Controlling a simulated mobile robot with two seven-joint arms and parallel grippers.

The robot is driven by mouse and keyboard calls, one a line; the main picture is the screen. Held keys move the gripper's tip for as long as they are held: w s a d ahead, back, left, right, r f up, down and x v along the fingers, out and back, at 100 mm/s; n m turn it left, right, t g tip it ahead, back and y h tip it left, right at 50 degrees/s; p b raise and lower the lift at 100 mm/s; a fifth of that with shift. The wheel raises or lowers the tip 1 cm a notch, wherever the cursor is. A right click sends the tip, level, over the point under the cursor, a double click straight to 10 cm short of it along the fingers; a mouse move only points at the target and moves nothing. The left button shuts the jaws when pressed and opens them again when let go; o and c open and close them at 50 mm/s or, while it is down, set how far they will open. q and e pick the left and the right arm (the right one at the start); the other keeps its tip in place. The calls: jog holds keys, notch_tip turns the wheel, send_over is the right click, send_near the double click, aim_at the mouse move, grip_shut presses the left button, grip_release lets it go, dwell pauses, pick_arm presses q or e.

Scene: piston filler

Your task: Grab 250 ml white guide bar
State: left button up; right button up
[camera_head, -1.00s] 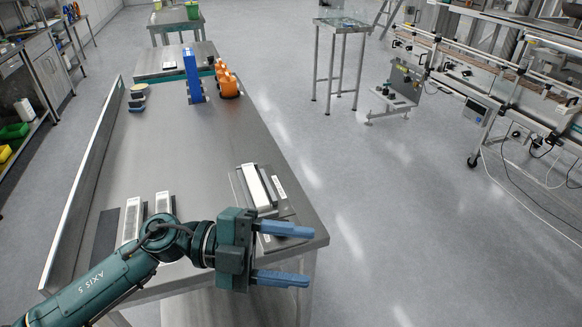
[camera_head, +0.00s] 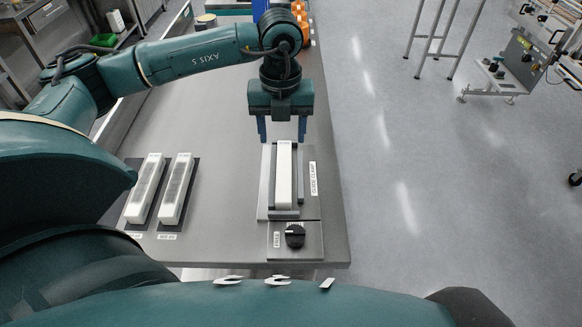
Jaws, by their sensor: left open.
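A white bar (camera_head: 284,178) lies in a fixture labelled guide clamp (camera_head: 312,180) near the table's front right. Two more white bars with grey faces, a left one (camera_head: 145,188) and a right one (camera_head: 176,188), lie side by side on dark plates at the front left. Their small front labels are too small to read, so I cannot tell which is 250 ml. My left gripper (camera_head: 282,132) points down, open, with its two blue fingers apart at the far end of the clamp's bar. Nothing shows between the fingers. My right gripper is out of view.
A black knob (camera_head: 295,236) sits on a plate in front of the clamp. Orange items (camera_head: 301,20) and a blue item (camera_head: 260,8) stand at the table's far end, partly behind my arm. The table middle (camera_head: 215,120) is clear.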

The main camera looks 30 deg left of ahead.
pick_arm(q)
send_over(284, 170)
notch_tip(284, 170, down, 5)
jog(key=shift+w+a+r, duration=0.1)
jog(key=shift+a+r, duration=0.05)
jog(key=shift+r, duration=0.05)
jog(key=shift+s+f+p, duration=0.2)
jog(key=shift+f+p, duration=0.75)
jog(key=shift+f, duration=1.7)
jog(key=shift+c, duration=0.6)
grip_shut()
jog(key=shift+r, duration=0.1)
